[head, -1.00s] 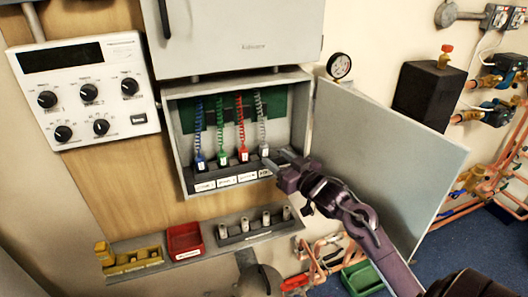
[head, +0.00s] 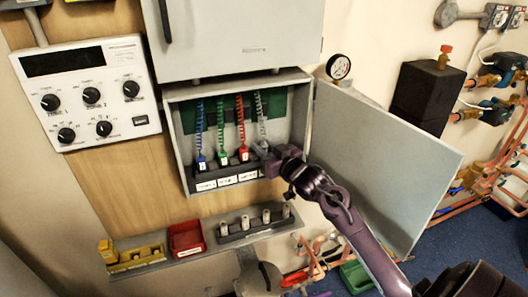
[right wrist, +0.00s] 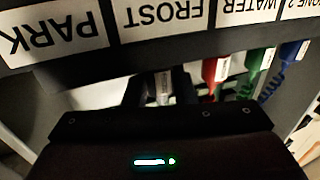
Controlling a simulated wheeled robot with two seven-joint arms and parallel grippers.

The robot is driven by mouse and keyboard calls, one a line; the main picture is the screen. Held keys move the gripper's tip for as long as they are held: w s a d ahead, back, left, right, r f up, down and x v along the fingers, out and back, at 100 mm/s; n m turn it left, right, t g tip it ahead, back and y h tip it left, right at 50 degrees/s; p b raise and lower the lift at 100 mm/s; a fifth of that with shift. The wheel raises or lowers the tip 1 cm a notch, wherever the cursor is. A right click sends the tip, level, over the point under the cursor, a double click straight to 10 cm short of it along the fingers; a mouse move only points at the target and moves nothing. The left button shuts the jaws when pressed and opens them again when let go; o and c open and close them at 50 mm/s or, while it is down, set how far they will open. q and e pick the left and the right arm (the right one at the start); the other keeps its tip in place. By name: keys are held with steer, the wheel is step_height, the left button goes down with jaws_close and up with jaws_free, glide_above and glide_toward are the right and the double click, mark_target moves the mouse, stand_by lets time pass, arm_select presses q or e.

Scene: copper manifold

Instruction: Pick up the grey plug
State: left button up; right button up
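The grey plug (head: 263,147), on a grey coiled cord, is at the right end of the row of plugs in the open wall cabinet. My right gripper (head: 260,150) is at it and partly covers it. In the right wrist view the grey plug (right wrist: 163,85) shows between the two dark fingertips of the right gripper (right wrist: 164,92). The fingers look apart, with the plug between them; contact is hard to make out. My left gripper is not in view.
Blue (head: 201,160), green (head: 222,157) and red (head: 243,153) plugs stand left of the grey one, above a labelled strip (head: 228,180). The cabinet door (head: 385,160) hangs open at the right. A shelf below holds a red bin (head: 186,239) and a socket rack (head: 258,231).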

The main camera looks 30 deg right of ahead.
steer(key=shift+c, duration=1.3)
step_height(320, 180, up, 10)
steer(key=shift+b, duration=0.6)
